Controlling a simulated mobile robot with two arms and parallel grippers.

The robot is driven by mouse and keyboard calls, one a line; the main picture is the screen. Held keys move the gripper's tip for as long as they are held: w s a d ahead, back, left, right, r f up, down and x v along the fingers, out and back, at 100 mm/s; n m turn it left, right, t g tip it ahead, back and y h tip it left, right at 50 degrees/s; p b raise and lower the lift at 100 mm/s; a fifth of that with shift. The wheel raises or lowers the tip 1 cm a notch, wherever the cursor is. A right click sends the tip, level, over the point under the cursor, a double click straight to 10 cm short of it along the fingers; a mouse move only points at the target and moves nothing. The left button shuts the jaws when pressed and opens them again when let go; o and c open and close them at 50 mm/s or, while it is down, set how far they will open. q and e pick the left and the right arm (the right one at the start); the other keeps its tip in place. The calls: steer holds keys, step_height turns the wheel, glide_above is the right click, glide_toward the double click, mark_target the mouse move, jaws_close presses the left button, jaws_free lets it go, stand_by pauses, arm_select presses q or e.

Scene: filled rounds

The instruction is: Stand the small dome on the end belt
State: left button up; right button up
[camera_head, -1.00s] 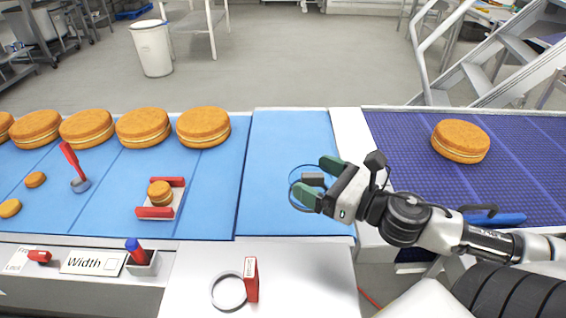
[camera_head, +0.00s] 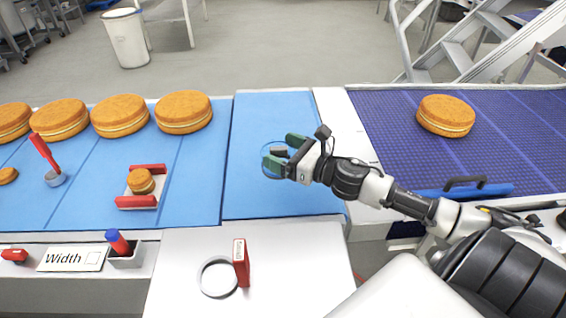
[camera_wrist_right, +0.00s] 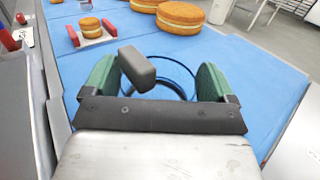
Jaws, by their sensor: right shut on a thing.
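The small dome (camera_head: 266,162) is clear, with a thin dark-blue rim and a dark grey knob. I cannot tell whether the rim touches the belt. My left gripper is not in view.
Several large round cakes (camera_head: 183,112) line the left belt. A red-handled carrier (camera_head: 136,204) there holds a small cake. A purple belt (camera_head: 395,115) at right bears one cake (camera_head: 446,115) and a blue bar (camera_head: 470,191). A white ring (camera_head: 204,280) and red block (camera_head: 241,263) are in front.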

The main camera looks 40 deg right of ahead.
steer(key=shift+w+f, duration=0.1)
steer(key=shift+f, duration=2)
steer(key=o, duration=0.5)
steer(key=shift+f, duration=0.15)
steer(key=shift+c, duration=0.2)
steer(key=shift+o, duration=1.1)
steer(key=b+v, duration=0.2)
steer(key=v, duration=0.8)
steer(key=shift+s+d, duration=0.1)
steer(key=shift+s, duration=0.1)
steer(key=shift+v, duration=0.85)
